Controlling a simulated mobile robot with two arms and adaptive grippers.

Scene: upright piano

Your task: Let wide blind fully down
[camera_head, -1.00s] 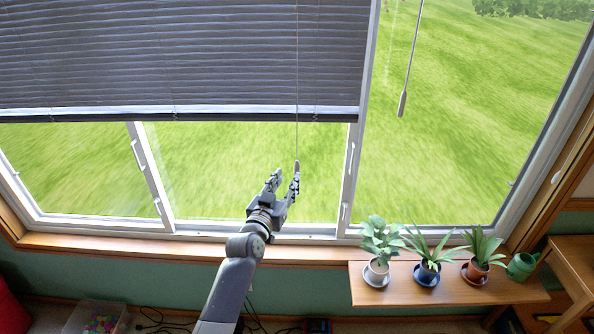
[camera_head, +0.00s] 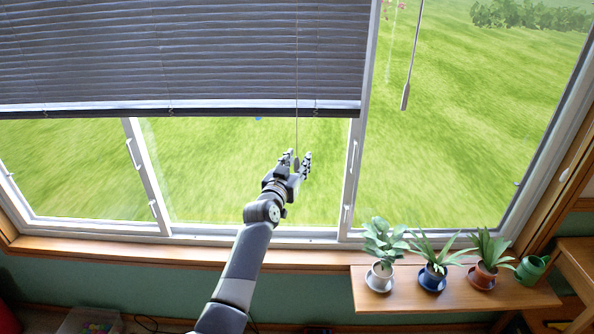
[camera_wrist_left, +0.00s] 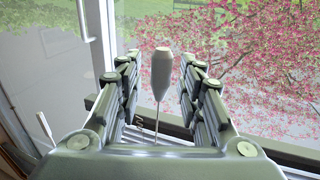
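The wide blind (camera_head: 190,60) is grey and slatted; it covers the upper part of the left window, and its bottom rail (camera_head: 180,111) is above the gripper. A thin cord (camera_head: 297,80) hangs down in front of it. My left gripper (camera_head: 297,156) is open near the cord's lower end. In the left wrist view the grey cord handle (camera_wrist_left: 162,75) stands between the two open fingers, with visible gaps on both sides. My right gripper is out of view.
A second cord with a handle (camera_head: 405,97) hangs before the right window. Three potted plants (camera_head: 383,247) and a green watering can (camera_head: 531,268) stand on a wooden shelf (camera_head: 430,298) at lower right. The sill left of it is clear.

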